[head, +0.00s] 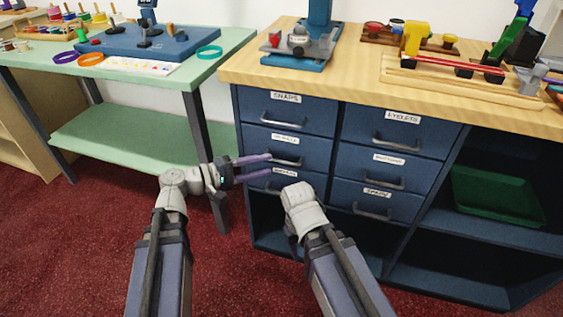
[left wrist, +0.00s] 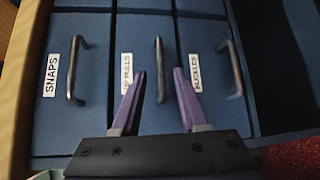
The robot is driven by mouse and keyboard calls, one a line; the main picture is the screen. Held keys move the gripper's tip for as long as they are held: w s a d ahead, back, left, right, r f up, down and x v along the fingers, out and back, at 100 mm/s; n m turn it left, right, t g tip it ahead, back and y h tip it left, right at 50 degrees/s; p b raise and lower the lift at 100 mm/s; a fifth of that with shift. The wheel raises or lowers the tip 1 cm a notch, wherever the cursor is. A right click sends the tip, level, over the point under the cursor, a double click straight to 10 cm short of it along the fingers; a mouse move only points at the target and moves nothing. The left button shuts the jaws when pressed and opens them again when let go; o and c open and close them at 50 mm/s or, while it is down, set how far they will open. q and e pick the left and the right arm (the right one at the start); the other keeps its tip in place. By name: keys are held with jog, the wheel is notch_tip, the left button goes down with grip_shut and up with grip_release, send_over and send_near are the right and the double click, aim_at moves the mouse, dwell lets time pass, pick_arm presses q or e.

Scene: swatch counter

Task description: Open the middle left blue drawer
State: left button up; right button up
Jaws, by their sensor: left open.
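The middle left blue drawer (head: 314,150) is shut, flush with the cabinet front. Its grey bar handle (head: 287,161) also shows in the left wrist view (left wrist: 160,68), beside a white label that ends in "PULLS". My left gripper (head: 270,166) is open and empty, with its purple fingers pointing at the left drawer column. In the left wrist view the fingertips (left wrist: 160,72) lie on either side of the middle handle; I cannot tell whether they touch it. My right arm's wrist shows below the drawers, but its fingers do not show.
The "SNAPS" drawer (head: 312,115) is above and the "BUCKLES" drawer (left wrist: 207,85) below, both shut. A right column of drawers (head: 408,135) stands beside them. An open shelf holds a green tray (head: 500,212). A green table (head: 120,85) stands at left.

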aim_at(281, 161)
pick_arm(q)
jog(key=shift+b+x, duration=0.35)
jog(key=shift+x, duration=2.75)
jog(key=shift+c, duration=0.3)
grip_shut()
